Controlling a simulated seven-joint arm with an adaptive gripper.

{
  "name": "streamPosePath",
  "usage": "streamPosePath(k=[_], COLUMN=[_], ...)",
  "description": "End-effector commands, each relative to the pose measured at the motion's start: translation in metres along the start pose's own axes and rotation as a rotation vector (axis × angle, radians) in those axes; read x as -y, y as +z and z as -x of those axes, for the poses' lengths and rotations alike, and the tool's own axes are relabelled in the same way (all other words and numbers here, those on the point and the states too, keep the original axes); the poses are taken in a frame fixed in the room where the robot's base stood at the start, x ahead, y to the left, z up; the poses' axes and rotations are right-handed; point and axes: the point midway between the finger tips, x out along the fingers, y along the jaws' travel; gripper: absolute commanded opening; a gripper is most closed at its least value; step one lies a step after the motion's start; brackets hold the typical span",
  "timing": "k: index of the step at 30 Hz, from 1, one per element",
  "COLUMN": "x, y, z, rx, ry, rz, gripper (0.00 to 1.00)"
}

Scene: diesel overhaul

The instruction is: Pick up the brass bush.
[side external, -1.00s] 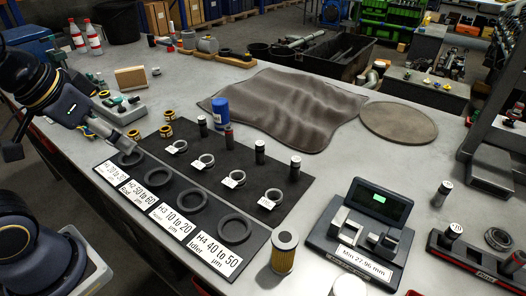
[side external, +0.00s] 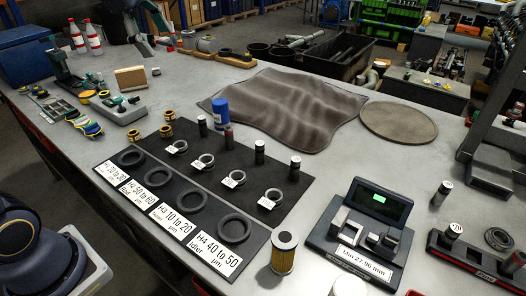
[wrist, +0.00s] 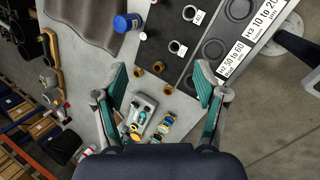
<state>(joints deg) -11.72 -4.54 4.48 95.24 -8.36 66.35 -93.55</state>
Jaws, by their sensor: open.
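Three small brass-coloured rings stand by the far left corner of the black mat, at the back (side external: 167,115), in the middle (side external: 166,131) and at the front left (side external: 134,135). They look alike, so I cannot tell which is the brass bush. In the wrist view the rings (wrist: 158,67) lie well below my gripper, between the fingers in the picture. My gripper (wrist: 160,72) is open and empty, with its teal fingers spread. In the side view it is high at the top edge, partly cut off.
The black mat (side external: 218,158) bears several grey rings and dark cylinders. A blue canister (side external: 221,113) stands at its back edge.

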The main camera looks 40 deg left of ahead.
Motion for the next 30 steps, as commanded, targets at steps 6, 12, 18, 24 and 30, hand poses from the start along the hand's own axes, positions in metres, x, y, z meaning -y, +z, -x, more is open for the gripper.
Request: streamPosePath(k=[6, 12, 18, 24, 30], x=[-0.086, -0.097, -0.074, -0.062, -0.048], y=[-0.086, -0.17, -0.211, -0.217, -0.221], z=[-0.087, -0.17, -0.213, -0.245, -0.29], rx=[-0.092, -0.171, -0.212, -0.213, -0.213], ry=[-0.092, -0.173, -0.248, -0.251, -0.25], rz=[0.555, 0.736, 0.8, 0.805, 0.804], gripper=[0.72, 0.72, 0.72, 0.72, 0.72])
